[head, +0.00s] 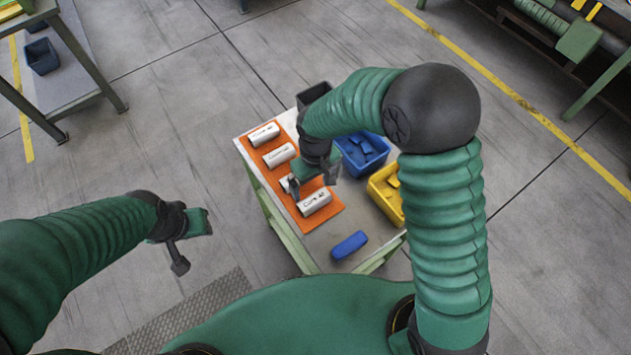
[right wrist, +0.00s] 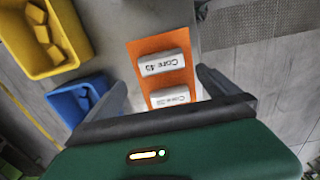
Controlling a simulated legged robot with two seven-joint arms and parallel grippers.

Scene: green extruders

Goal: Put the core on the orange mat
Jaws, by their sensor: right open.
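Several white cylindrical cores with printed labels lie on the orange mat (head: 325,221). In the head view there are two towards the far end, the first core (head: 263,135) and the second core (head: 279,155). A third core (head: 287,184) is partly hidden by my right gripper (head: 313,183). The nearest core (head: 314,202) lies just below that gripper. In the right wrist view, a core reading "Core 45" (right wrist: 163,62) and another core (right wrist: 173,98) show beyond the open, empty fingers. My left gripper (head: 190,245) is away from the table; its jaw opening is unclear.
Beside the mat on the table stand a blue bin (head: 375,162), a yellow bin (head: 388,207) with yellow pieces inside, and a dark bin (head: 314,94). A blue block (head: 349,245) lies near the table's front edge. Floor left of the table is clear.

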